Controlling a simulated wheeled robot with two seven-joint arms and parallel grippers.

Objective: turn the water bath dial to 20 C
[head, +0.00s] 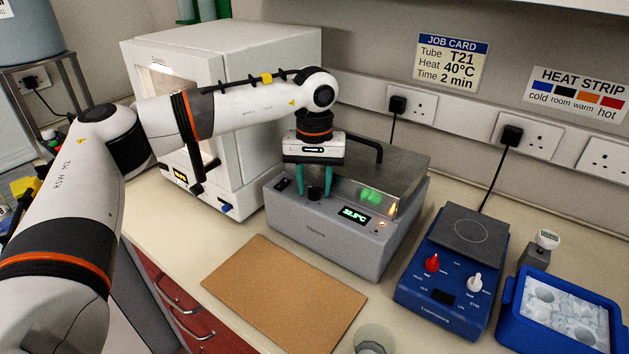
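The water bath (310,227) is a grey box with a metal lid and a small lit display (354,214) that seems to read about 32.5 °C. Its dark dial (314,195) shows on the front panel, to the left of the display. My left gripper (314,191) points down over this panel. Its two teal fingers are apart, one on each side of the dial, with a gap visible between them. I cannot tell whether the fingertips touch the dial. The dial's pointer mark is too small to read. My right gripper is not in view.
A white oven-like cabinet (245,70) stands behind my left arm. A blue stirrer hotplate (442,310) and a blue ice tray (510,295) stand to the right. A brown board (285,298) lies in front of the bath, with a clear beaker (374,340) near it.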

